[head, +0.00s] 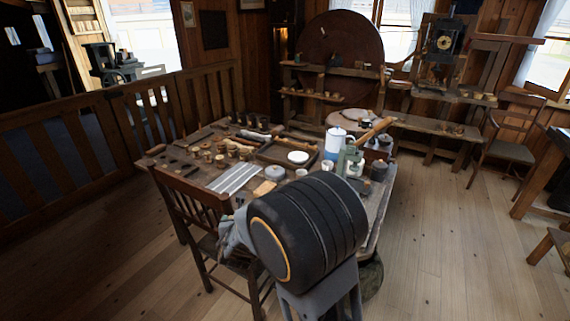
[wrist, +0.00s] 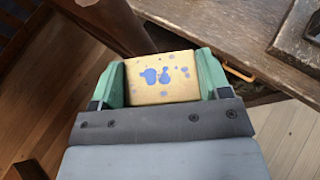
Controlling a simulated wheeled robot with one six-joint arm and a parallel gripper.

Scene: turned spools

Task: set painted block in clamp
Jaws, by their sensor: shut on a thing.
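The painted block (wrist: 162,88) is pale yellow-tan with blue paint spots. In the wrist view it sits between the two green fingers of my gripper (wrist: 161,72), which is shut on it. In the head view, my thick black arm link covers much of the front of the table, and the block cannot be made out. A grey-green upright device (head: 348,161) stands at the right side of the table, beyond my arm; it looks like the clamp, but its jaws are too small to tell. My gripper is on the near side of the table, apart from it.
The wooden table (head: 213,168) holds a white-and-blue pot (head: 335,144), a tray with a white disc (head: 298,157), metal strips (head: 235,178) and several small spools. A wooden chair (head: 190,205) stands at the near left edge. Open floor (head: 440,240) lies to the right.

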